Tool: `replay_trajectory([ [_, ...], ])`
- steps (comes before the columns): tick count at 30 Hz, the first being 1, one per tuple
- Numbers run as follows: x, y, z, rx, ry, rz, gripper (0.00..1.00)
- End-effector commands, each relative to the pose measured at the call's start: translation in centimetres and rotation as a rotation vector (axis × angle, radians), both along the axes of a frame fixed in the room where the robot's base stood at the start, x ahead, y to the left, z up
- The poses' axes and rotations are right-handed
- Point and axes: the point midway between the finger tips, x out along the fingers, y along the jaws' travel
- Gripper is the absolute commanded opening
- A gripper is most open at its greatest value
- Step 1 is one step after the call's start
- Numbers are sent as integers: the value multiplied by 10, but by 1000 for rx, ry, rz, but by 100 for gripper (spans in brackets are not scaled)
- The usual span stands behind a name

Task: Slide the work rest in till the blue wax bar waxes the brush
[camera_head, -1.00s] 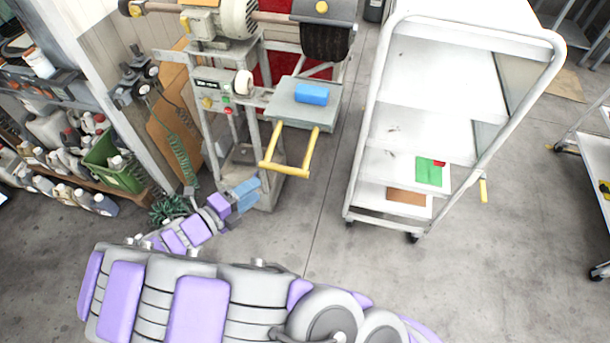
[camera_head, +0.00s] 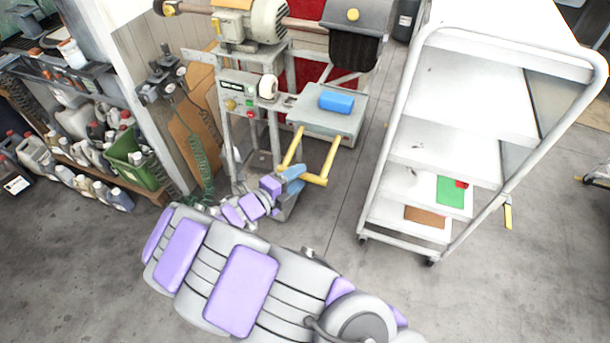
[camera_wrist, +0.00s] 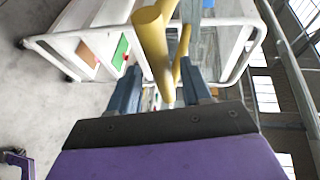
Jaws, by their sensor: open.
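The work rest (camera_head: 306,117) is a flat grey plate on the machine's front, with the blue wax bar (camera_head: 337,102) lying on it. The dark brush (camera_head: 353,50) hangs under a grey hood behind and above the bar, apart from it. A yellow U-shaped handle (camera_head: 331,158) sticks out from the front of the rest. My gripper (camera_head: 297,179) is at the left end of the handle's crossbar. In the wrist view my gripper (camera_wrist: 160,68) is open, and the yellow handle (camera_wrist: 153,46) shows between its blue fingers. Contact cannot be told.
A white shelf cart (camera_head: 405,150) stands to the right, with a yellow-tipped part (camera_head: 507,215) jutting out. Shelves with bottles and a green crate (camera_head: 130,158) are on the left. Bare floor (camera_head: 340,225) lies between my arm and the cart.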

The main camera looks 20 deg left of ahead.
Motion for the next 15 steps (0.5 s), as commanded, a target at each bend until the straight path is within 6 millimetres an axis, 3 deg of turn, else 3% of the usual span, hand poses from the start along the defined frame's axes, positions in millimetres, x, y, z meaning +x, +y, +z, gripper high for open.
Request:
replay_trajectory([
  [6,26,-14,-6,-1,-2,-3,48],
  [15,35,-18,-7,-2,-3,-1,48],
])
